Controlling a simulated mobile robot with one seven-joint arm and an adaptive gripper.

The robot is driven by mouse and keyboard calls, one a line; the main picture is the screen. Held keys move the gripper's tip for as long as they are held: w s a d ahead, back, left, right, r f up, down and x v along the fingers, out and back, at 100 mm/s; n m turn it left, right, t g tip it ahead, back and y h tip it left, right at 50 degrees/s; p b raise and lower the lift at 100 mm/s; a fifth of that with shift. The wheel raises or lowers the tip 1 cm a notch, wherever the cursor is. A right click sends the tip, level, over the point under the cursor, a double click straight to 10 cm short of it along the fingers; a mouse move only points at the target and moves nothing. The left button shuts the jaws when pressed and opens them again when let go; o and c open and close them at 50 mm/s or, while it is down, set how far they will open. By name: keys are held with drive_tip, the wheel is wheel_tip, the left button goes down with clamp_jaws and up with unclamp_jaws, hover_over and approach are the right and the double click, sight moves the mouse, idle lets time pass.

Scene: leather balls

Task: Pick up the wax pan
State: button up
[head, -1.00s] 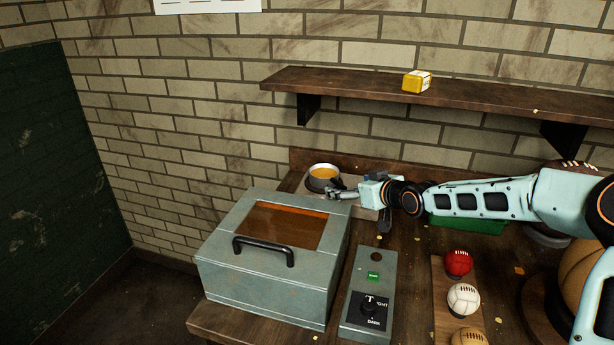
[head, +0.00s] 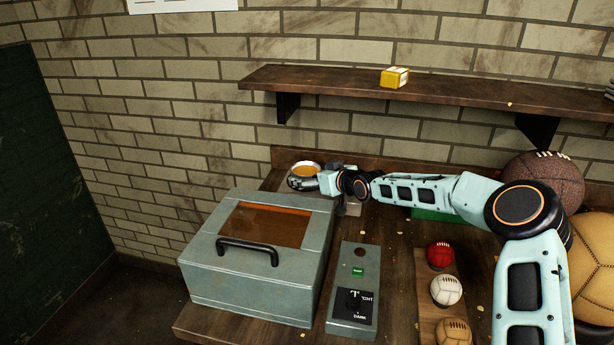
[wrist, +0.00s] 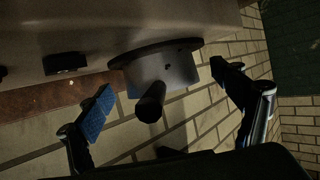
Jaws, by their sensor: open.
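The wax pan (head: 306,169) is a round metal pan of orange wax at the back left of the bench, partly hidden by my gripper (head: 302,183). In the wrist view, the pan (wrist: 177,70) shows as a grey metal cylinder. Its dark handle (wrist: 150,103) points toward the camera. My gripper (wrist: 163,77) is open, with one finger on each side of the pan and handle. A gap shows between the fingers and the handle; I cannot tell whether either finger touches the pan.
A grey box with an amber window (head: 262,226) and black handle stands in front of the pan. A control panel (head: 354,310) is beside it. Small balls (head: 446,290) sit on a board at right. A shelf (head: 450,93) with a yellow box (head: 394,77) hangs above.

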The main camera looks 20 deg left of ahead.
drive_tip(key=shift+w+a+f, duration=0.3)
drive_tip(key=shift+w+a, duration=0.1)
drive_tip(key=shift+a, duration=0.05)
drive_tip(key=shift+r, duration=0.1)
drive_tip(key=c, duration=1.6)
